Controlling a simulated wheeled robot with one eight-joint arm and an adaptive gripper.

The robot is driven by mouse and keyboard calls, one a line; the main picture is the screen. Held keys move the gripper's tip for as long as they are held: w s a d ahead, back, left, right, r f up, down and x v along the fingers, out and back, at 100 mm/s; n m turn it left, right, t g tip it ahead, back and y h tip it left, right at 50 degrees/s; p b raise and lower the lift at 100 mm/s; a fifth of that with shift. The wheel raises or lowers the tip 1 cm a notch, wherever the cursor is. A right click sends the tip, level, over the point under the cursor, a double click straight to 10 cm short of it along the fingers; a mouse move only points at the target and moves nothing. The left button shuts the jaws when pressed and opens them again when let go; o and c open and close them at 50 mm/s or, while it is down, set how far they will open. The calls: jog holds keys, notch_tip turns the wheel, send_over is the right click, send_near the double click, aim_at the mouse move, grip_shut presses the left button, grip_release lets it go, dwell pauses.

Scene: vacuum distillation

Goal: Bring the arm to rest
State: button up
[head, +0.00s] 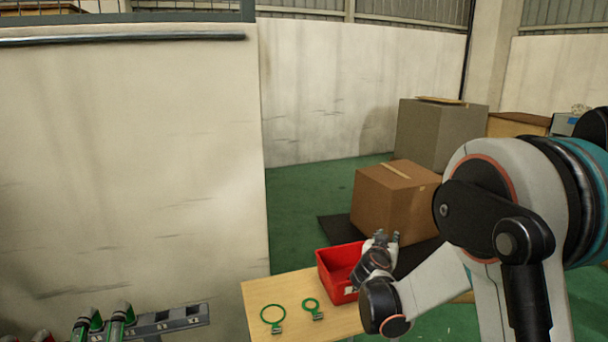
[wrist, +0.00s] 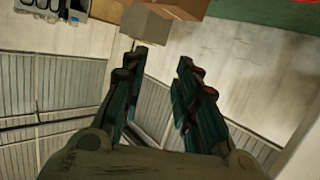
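My gripper (wrist: 162,85) is open in the wrist view, with a clear gap between its two dark green fingers and nothing between them. In the head view my gripper (head: 388,238) shows small, beside and partly in front of the red bin (head: 340,270), with its fingers pointing up. My arm comes in from the right of the head view and is bent at the elbow.
Two green rings (head: 273,315) with small tags lie on the wooden table (head: 255,292). A cardboard box (head: 395,200) and a grey box (head: 435,130) stand behind. A rail with green-topped fittings (head: 170,322) is at the lower left. Green floor is free beyond the table.

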jog(key=s+d+r+g+y, duration=0.1)
jog(key=s+r, duration=0.2)
jog(key=s, duration=0.3)
jog(key=s+r+n+g, duration=0.1)
jog(key=s+r+g, duration=0.15)
jog(key=s, duration=0.45)
jog(key=s+d+r+y, duration=0.1)
jog(key=s+r, duration=0.2)
jog(key=s, duration=0.3)
jog(key=s+a+f+n+g+y, duration=0.1)
jog(key=s+a+y, duration=0.1)
jog(key=s, duration=0.9)
jog(key=s+a+f+n+g+y, duration=0.2)
jog(key=s+a, duration=0.2)
jog(key=s, duration=0.8)
jog(key=shift+a+f, duration=0.25)
jog(key=shift+a, duration=0.05)
jog(key=shift+s, duration=0.1)
